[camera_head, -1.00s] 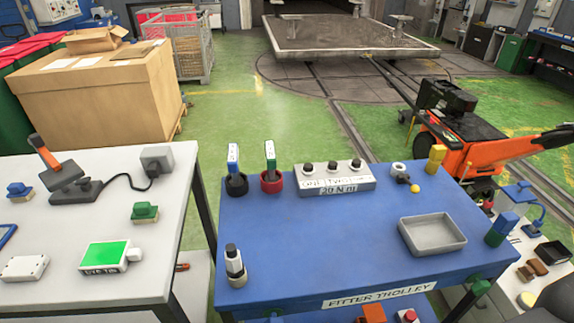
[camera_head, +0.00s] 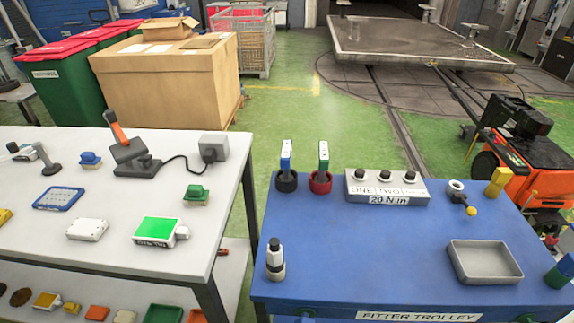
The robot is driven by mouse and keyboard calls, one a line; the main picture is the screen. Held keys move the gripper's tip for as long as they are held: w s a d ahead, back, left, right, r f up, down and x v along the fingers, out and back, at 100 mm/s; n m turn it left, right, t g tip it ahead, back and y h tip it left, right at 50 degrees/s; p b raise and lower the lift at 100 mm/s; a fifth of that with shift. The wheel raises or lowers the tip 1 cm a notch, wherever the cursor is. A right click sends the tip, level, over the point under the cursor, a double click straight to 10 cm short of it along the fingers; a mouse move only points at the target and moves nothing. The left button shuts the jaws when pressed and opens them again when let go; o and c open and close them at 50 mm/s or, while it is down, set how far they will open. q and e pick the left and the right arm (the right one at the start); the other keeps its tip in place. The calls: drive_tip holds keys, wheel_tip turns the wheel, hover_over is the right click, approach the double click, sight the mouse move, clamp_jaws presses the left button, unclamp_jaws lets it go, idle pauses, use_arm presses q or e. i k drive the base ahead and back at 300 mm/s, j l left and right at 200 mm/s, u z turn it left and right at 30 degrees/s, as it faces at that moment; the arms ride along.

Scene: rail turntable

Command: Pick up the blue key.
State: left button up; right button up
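The blue key (camera_head: 286,157) is a flat, upright piece with a blue frame and a pale label. It stands in a round black holder (camera_head: 287,182) at the back left of the blue fitter trolley (camera_head: 355,265). A similar green key (camera_head: 323,158) stands upright just right of it in a red holder (camera_head: 321,183). The lower end of each key is hidden in its holder. Neither of my grippers shows in the head view.
A grey 20 N m block (camera_head: 386,187) with several black knobs and a grey tray (camera_head: 485,262) share the trolley. A black-and-white cylinder (camera_head: 275,260) stands front left. A white bench (camera_head: 110,225) stands left across a narrow gap. The trolley's middle is clear.

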sight(285, 157)
drive_tip(key=k+j+u, duration=0.15)
drive_tip(key=j, duration=0.25)
drive_tip(key=j+u, duration=0.15)
drive_tip(key=j, duration=0.3)
drive_tip(key=k+j+u, duration=0.15)
drive_tip(key=j, duration=0.3)
